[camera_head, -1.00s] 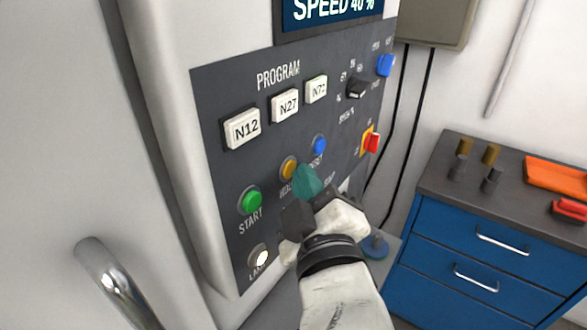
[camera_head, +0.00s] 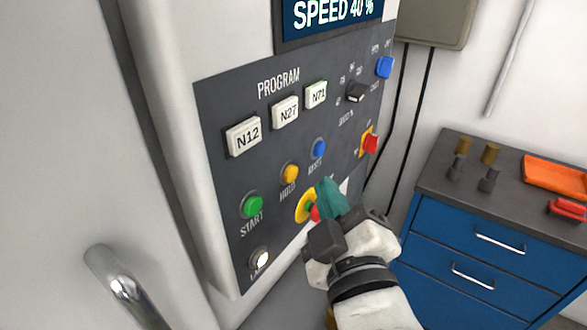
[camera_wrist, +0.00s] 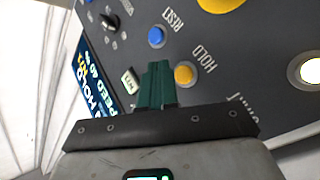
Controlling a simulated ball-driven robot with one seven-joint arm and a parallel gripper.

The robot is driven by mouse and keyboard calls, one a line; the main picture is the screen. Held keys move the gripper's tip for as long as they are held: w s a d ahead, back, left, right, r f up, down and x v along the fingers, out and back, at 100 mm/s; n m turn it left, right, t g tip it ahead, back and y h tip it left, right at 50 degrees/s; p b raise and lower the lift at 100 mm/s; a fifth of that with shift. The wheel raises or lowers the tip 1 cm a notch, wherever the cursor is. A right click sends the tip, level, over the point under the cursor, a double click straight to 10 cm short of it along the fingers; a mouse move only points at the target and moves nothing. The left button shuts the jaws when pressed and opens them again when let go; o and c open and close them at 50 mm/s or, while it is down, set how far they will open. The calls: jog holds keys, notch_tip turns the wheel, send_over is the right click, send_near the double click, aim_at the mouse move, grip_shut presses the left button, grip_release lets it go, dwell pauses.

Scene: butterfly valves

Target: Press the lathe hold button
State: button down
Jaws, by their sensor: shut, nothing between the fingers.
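The yellow hold button (camera_head: 290,173) sits on the dark control panel, above its HOLD label and between the green START button (camera_head: 252,206) and the blue RESET button (camera_head: 318,149). In the wrist view the hold button (camera_wrist: 185,74) shows just right of my gripper's teal fingers. My gripper (camera_head: 328,187) is shut and empty, lower right of the hold button and apart from it in the head view. It also shows in the wrist view (camera_wrist: 157,66). The screen (camera_wrist: 92,92) in the wrist view reads HOLD, a partly legible program number and SPEED 40 %.
A red stop button on a yellow ring (camera_head: 304,206) lies just left of my fingers, partly hidden. A lit white button (camera_head: 260,259) is lower left. A metal handle (camera_head: 124,287) stands at left. A blue drawer cabinet (camera_head: 480,240) stands at right.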

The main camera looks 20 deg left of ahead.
jog(key=d, duration=0.1)
jog(key=s+d, duration=0.1)
jog(key=shift+d+p, duration=0.35)
jog(key=shift+p, duration=0.05)
dwell(1.1)
jog(key=s+d+f+m+g+h, duration=0.1)
jog(key=d+f+m+g+h, duration=0.25)
jog(key=d+f, duration=0.6)
jog(key=s+d+f+m+g+h, duration=0.2)
jog(key=d+f+m+g+h, duration=0.15)
jog(key=d+f, duration=0.6)
jog(key=s+d+f+m+g, duration=0.4)
jog(key=s+d+f, duration=0.1)
jog(key=s+f, duration=0.4)
jog(key=s+d+f+m+g, duration=0.4)
jog(key=s+f, duration=0.5)
jog(key=s, duration=0.4)
jog(key=shift+d+f+g+h, duration=0.2)
jog(key=shift+d+g+h, duration=0.2)
jog(key=shift+d+g, duration=0.15)
jog(key=c, duration=1.8)
grip_release()
jog(key=shift+w, duration=0.1)
jog(key=shift+c, duration=0.2)
